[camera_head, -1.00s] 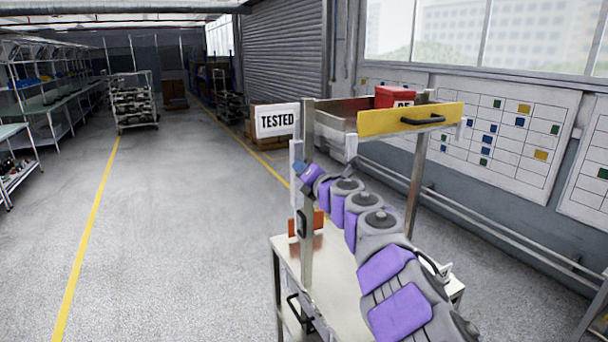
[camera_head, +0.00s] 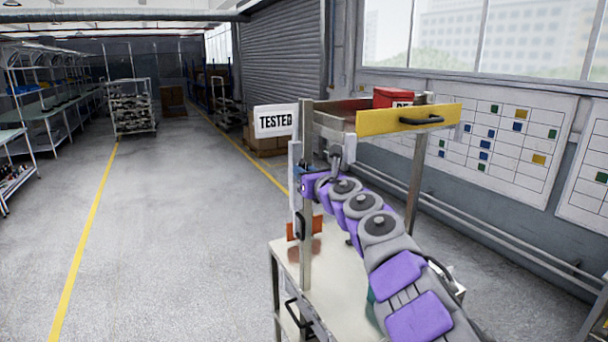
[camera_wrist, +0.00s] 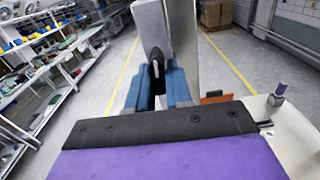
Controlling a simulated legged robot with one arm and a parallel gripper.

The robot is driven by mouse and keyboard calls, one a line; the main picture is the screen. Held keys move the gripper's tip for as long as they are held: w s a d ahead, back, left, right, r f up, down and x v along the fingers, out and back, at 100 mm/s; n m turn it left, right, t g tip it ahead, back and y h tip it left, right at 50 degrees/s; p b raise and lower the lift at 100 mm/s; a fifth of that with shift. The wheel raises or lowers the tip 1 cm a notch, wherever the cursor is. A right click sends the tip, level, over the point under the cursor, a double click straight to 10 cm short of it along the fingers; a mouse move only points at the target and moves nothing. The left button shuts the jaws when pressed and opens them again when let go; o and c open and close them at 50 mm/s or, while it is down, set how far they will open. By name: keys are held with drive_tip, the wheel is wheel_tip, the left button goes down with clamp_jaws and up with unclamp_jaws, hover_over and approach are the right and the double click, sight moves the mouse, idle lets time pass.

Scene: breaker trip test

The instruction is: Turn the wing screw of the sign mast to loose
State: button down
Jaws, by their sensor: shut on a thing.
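In the wrist view the mast (camera_wrist: 152,22) rises straight ahead of my gripper. The dark wing screw (camera_wrist: 155,62) is on the mast's near face, between my blue fingers. My gripper (camera_wrist: 157,88) is shut on the wing screw. In the head view my gripper (camera_head: 304,171) is small beside the mast, and the wing screw cannot be made out there.
A metal cart (camera_head: 290,258) carries the mast, with a steel post (camera_head: 306,225) close to my wrist. Above is a tray with a yellow front (camera_head: 390,120) and a red box (camera_head: 392,97). An orange piece (camera_head: 317,222) is low by the post. Open floor lies left.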

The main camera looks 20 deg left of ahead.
drive_tip(key=shift+f+n, duration=0.3)
idle(0.4)
drive_tip(key=c, duration=1.4)
unclamp_jaws()
drive_tip(key=shift+o, duration=0.6)
drive_tip(key=shift+w+a, duration=0.1)
drive_tip(key=shift+w, duration=0.05)
drive_tip(key=shift+o, duration=0.8)
drive_tip(key=shift+r, duration=0.1)
